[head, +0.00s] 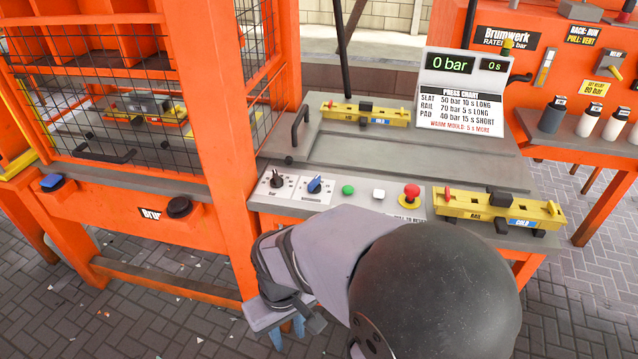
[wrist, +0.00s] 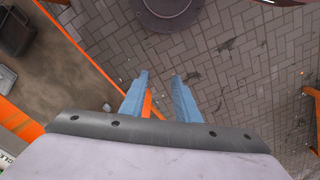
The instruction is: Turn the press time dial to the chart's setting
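Two dials sit on the front panel: a black dial (head: 277,181) marked "Bar" and a blue dial (head: 314,185) with a label too small to read, perhaps the time dial. The display (head: 465,64) reads 0 bar and 0 s. The press chart (head: 461,108) reads SEAT 50 bar 10 s LONG, RAIL 70 bar 5 s LONG, PAD 40 bar 15 s SHORT, WARM MOULD: 5 s MORE. My gripper (head: 287,334) hangs below and in front of the panel, apart from both dials. In the wrist view its blue fingers (wrist: 160,78) are apart, with nothing between them.
A green button (head: 348,190), a white button (head: 379,194) and a red mushroom button (head: 411,193) lie right of the dials. A yellow mould (head: 470,207) labelled RAIL and COLD is at the right. Another yellow mould (head: 340,112) labelled COLD lies behind. My arm covers the panel's lower front.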

